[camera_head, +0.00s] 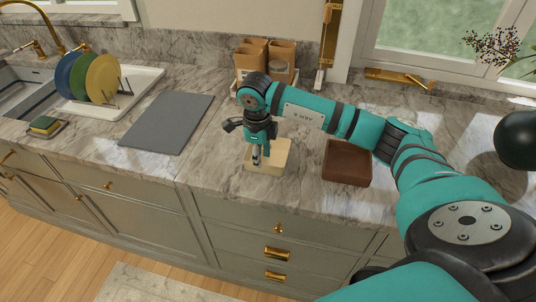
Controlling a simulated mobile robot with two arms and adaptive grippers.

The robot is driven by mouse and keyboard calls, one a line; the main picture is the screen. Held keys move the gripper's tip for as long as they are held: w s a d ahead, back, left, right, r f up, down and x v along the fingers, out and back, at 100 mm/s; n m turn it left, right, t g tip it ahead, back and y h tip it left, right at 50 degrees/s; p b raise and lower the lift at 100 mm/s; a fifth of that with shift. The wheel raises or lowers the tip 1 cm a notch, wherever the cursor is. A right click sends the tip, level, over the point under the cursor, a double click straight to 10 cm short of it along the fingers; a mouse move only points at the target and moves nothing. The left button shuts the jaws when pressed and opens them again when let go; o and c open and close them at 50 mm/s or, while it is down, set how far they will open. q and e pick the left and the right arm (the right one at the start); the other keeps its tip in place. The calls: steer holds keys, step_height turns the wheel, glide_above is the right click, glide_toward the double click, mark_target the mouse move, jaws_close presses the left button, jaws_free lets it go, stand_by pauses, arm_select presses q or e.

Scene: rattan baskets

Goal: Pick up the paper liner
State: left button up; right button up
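A pale cream square piece (278,160), which looks like the paper liner, lies on the marble counter in the middle of the view. My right gripper (256,158) points down over its left part and hides some of it. The fingers look close together, but I cannot tell whether they are open or shut, or whether they touch the piece. A brown square basket (346,177) stands on the counter to the right of the pale piece, apart from it. My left gripper is not in view.
A grey mat (167,122) lies to the left. Beyond it are a white tray (143,80) with several plates (102,78), a sponge (44,124) and the sink (22,92). Brown containers (281,54) stand behind my gripper. A dark round vase (518,140) is far right.

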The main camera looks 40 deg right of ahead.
mark_target(261, 171)
steer(key=shift+f+p, duration=0.3)
steer(key=f+p, duration=0.1)
steer(key=f, duration=0.1)
steer(key=f+p, duration=0.1)
steer(key=shift+d+f, duration=0.2)
steer(key=shift+f, duration=0.15)
steer(key=shift+w+f, duration=0.1)
steer(key=shift+f, duration=0.35)
jaws_close()
